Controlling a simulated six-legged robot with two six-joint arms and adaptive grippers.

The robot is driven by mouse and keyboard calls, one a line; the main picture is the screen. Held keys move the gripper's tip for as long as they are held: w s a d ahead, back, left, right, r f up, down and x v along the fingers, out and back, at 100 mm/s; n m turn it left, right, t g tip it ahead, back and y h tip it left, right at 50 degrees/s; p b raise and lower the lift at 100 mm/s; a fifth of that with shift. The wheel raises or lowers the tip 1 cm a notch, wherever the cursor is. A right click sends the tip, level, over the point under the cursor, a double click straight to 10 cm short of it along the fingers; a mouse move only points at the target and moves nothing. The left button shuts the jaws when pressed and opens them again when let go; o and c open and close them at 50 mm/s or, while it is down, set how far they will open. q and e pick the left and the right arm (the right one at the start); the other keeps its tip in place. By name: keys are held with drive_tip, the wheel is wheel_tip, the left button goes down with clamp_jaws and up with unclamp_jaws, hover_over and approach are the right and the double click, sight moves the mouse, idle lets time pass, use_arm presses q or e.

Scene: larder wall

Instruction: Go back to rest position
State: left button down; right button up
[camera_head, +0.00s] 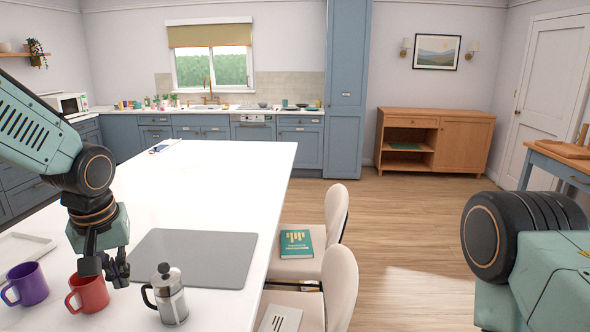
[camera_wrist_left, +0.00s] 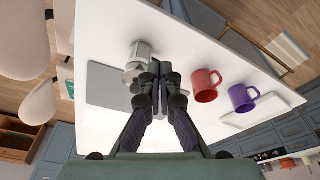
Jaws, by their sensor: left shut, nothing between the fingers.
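My left gripper (camera_head: 106,268) hangs above the white island, just over the left edge of a grey mat, beside the red mug. In the left wrist view my left gripper (camera_wrist_left: 161,72) has its fingers together with nothing between them. In the head view a teal and black part of my right arm fills the lower right, but its gripper is out of view.
The white island (camera_head: 195,195) holds a purple mug (camera_head: 27,284), a red mug (camera_head: 91,293), a French press (camera_head: 168,297), a grey mat (camera_head: 195,255) and a white tray (camera_head: 22,246). Cream chairs (camera_head: 337,213) line its right side. Wooden floor (camera_head: 400,230) beyond is clear.

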use_arm(q)
drive_tip(key=w+d+f+m+t+h, duration=0.1)
drive_tip(key=w+d+m+t+h, duration=0.1)
drive_tip(key=w+d+t, duration=0.15)
drive_tip(key=s+d+f+m+b, duration=0.1)
drive_tip(key=s+d+f+b, duration=0.15)
drive_tip(key=f, duration=0.65)
drive_tip(key=s+d+f+m+b, duration=0.1)
drive_tip(key=s+d+f+b, duration=0.15)
drive_tip(key=f, duration=0.65)
drive_tip(key=s+f+g+b, duration=0.5)
drive_tip(key=s+f+b, duration=0.7)
drive_tip(key=s+f, duration=1.6)
drive_tip(key=shift+s+a+f+g+y, duration=0.2)
drive_tip(key=shift+s+f+g+y, duration=0.2)
drive_tip(key=shift+s, duration=0.85)
drive_tip(key=shift+r, duration=0.1)
